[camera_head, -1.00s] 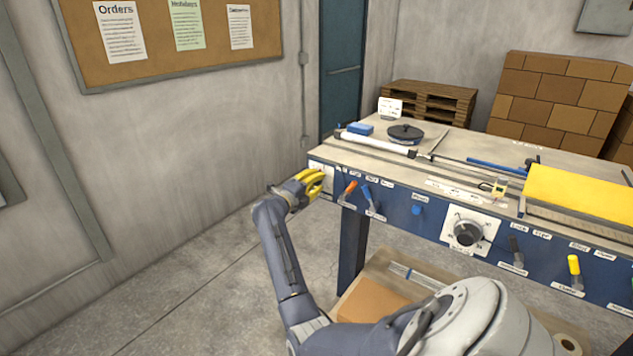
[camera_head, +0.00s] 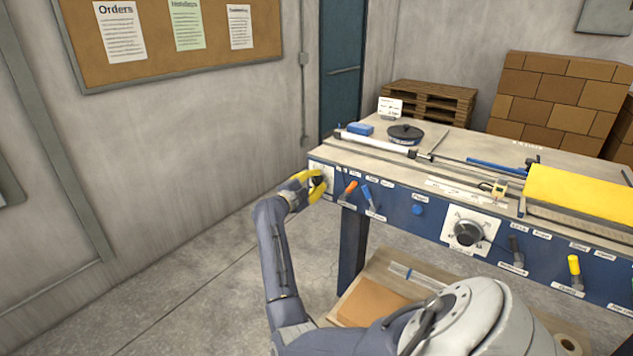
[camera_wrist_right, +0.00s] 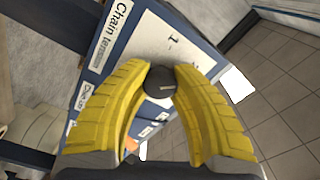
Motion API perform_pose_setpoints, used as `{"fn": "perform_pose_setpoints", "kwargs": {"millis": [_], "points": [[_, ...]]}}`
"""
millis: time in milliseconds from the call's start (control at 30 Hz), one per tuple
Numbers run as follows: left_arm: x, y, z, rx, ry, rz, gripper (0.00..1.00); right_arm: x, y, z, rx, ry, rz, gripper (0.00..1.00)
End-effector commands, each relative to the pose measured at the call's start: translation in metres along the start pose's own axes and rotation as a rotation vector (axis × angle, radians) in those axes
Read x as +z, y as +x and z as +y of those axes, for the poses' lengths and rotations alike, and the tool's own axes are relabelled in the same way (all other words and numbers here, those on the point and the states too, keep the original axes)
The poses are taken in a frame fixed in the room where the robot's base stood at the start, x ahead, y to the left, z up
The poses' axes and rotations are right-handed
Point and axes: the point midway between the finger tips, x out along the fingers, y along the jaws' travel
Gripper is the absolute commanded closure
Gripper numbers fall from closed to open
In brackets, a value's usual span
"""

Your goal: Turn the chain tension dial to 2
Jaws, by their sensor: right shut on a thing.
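The chain tension dial is a small dark knob on a white plate (camera_wrist_right: 135,35) marked "Chain tens..." at the left end of the machine's blue front panel. My right gripper (camera_head: 314,184) has its yellow fingers at this dial. In the right wrist view the fingertips (camera_wrist_right: 161,75) are shut on the dark knob (camera_wrist_right: 160,88), one on each side. A "1" shows on the plate above the knob; the other marks and the setting are hidden or too small to read. My left gripper is not in view.
An orange-handled lever (camera_head: 350,187) and a blue one (camera_head: 366,193) sit just right of the dial. A larger dial (camera_head: 467,233) and a yellow-handled lever (camera_head: 574,265) are farther right. A wall stands to the left, with open floor between.

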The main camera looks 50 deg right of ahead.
Motion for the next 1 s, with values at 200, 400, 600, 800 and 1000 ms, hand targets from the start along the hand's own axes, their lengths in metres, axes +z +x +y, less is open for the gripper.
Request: {"fn": "perform_pose_setpoints", "kwargs": {"millis": [200, 400, 600, 800, 1000], "points": [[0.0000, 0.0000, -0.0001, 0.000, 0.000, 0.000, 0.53, 0.0010, -0.0008, 0.0011, 0.002, -0.023, -0.002, 1.00], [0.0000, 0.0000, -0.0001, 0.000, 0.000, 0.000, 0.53, 0.0010, -0.0008, 0.0011, 0.002, -0.024, -0.002, 1.00], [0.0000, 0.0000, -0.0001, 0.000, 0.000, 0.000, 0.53, 0.0010, -0.0008, 0.0011, 0.002, -0.024, -0.002, 0.71], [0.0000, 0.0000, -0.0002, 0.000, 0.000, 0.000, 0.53, 0.0006, -0.0004, 0.0005, 0.001, -0.023, -0.001, 0.48], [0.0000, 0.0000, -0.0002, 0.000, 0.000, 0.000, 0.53, 0.0003, -0.0002, 0.0002, 0.000, -0.023, -0.001, 0.44]]}}
